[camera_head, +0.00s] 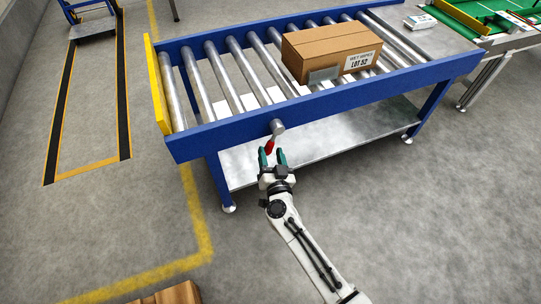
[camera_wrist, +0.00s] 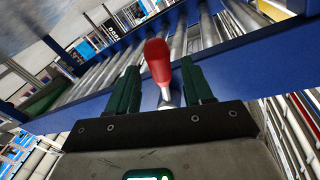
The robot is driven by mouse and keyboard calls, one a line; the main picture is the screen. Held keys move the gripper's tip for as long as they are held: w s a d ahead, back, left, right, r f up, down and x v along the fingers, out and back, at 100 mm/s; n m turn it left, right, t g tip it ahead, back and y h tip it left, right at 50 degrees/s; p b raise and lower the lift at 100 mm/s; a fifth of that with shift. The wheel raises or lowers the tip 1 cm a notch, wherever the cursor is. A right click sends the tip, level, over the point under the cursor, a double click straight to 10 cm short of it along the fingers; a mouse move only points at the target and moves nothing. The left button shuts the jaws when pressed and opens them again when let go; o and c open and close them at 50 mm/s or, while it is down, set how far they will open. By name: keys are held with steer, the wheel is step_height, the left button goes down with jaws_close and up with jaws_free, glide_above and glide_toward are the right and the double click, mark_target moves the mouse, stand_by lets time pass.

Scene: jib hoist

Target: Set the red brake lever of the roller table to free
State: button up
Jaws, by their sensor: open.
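The red brake lever (camera_head: 269,146) hangs from a grey pivot (camera_head: 277,127) on the front blue rail of the roller table (camera_head: 330,112). It points down and slightly left in the head view. My gripper (camera_head: 272,157) is open, just below and around the lever's lower end, with its green fingers apart. In the wrist view the red lever (camera_wrist: 157,60) shows between the two green fingers (camera_wrist: 160,88), with a gap to each. I cannot tell whether a finger touches it.
A cardboard box (camera_head: 332,52) marked LOT 52 sits on the rollers behind a small metal plate (camera_head: 323,75). A yellow end stop (camera_head: 157,86) closes the table's left end. A metal lower shelf (camera_head: 320,150) lies under the table. A wooden piece (camera_head: 170,294) is at the bottom left.

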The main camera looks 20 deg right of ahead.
steer(key=shift+w+d, duration=0.15)
steer(key=shift+w, duration=0.45)
steer(key=shift+c, duration=0.5)
jaws_close()
